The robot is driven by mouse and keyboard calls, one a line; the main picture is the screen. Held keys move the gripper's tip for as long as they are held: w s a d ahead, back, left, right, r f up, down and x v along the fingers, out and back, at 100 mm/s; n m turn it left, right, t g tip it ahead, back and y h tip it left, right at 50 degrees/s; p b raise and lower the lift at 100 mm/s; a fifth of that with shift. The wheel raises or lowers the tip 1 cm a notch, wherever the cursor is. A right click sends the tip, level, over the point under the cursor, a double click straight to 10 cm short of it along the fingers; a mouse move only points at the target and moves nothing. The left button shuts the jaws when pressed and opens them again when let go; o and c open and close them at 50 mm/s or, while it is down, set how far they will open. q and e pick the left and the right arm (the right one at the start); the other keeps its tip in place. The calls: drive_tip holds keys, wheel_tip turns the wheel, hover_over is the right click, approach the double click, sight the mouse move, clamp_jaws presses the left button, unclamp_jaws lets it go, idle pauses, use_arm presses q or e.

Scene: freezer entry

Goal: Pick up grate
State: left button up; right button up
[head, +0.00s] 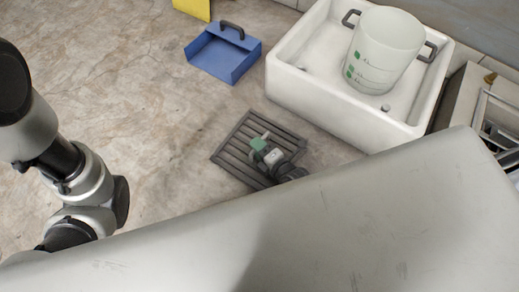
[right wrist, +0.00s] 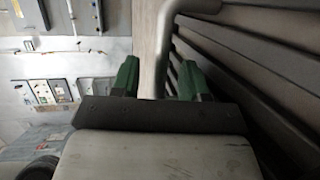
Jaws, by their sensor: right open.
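The grate (head: 232,153) is a dark slatted panel on the floor in the middle of the head view. In the right wrist view its slats (right wrist: 235,80) fill the right side. A light grey metal bar handle (right wrist: 157,45) rises from it. My right gripper (head: 263,146) is over the grate. In the right wrist view its green fingers (right wrist: 158,75) are apart, one on each side of the handle. Whether they touch it is hard to tell. My left arm shows at the left edge of the head view, but its gripper does not show.
A white sink-like basin (head: 310,96) with a translucent bucket (head: 384,50) in it stands behind and right of the grate. A blue dustpan-like tray (head: 222,56) lies farther back. A yellow item (head: 192,8) is at the top edge. The floor left of the grate is clear.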

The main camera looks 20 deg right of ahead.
clamp_jaws()
drive_tip(key=shift+r, duration=0.15)
